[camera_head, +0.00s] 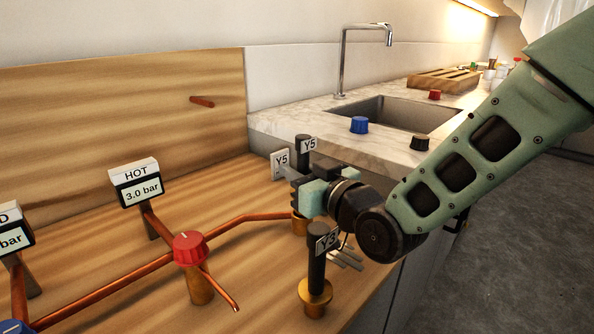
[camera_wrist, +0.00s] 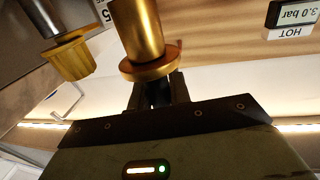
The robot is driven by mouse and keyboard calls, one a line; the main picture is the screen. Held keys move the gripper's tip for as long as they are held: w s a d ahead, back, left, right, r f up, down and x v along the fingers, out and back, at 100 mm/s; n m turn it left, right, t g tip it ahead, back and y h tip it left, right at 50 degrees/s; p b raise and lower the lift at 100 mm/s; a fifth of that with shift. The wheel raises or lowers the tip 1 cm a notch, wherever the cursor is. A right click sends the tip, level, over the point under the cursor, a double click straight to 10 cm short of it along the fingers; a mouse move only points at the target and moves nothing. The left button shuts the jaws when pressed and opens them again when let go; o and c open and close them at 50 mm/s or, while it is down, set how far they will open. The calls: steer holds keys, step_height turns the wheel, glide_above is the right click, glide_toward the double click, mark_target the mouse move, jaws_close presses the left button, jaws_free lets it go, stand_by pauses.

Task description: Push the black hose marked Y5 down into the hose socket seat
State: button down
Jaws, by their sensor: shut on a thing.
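The black hose marked Y5 (camera_head: 302,141) stands upright with a white Y5 tag on its upper end. My gripper (camera_head: 299,182) is shut on this hose from the right, and the jaws hide its middle. A brass socket (camera_head: 299,224) shows directly below the gripper; whether the hose's lower end is inside it is hidden. In the wrist view my fingers (camera_wrist: 158,92) are close together beside a brass cylinder with a flange (camera_wrist: 138,30). I cannot tell for certain which fitting that is.
A second black hose, Y3 (camera_head: 317,262), stands upright in a flanged brass base (camera_head: 315,297), close in front of my gripper. A Y5 plate (camera_head: 280,164) stands behind. Copper pipes, a red valve knob (camera_head: 190,249) and a HOT gauge (camera_head: 137,184) lie left. The sink counter is behind.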

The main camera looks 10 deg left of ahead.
steer(key=shift+f+b, duration=1.05)
steer(key=shift+f, duration=0.1)
steer(key=c, duration=1.2)
jaws_free()
steer(key=b+v, duration=0.2)
steer(key=v, duration=1.3)
steer(key=shift+w+f+b, duration=0.1)
steer(key=shift+b, duration=0.25)
steer(key=shift+w+a+f+b, duration=0.1)
steer(key=shift+f+b, duration=0.05)
steer(key=shift+b, duration=2)
steer(key=shift+y+b, duration=0.3)
steer(key=shift+b, duration=0.3)
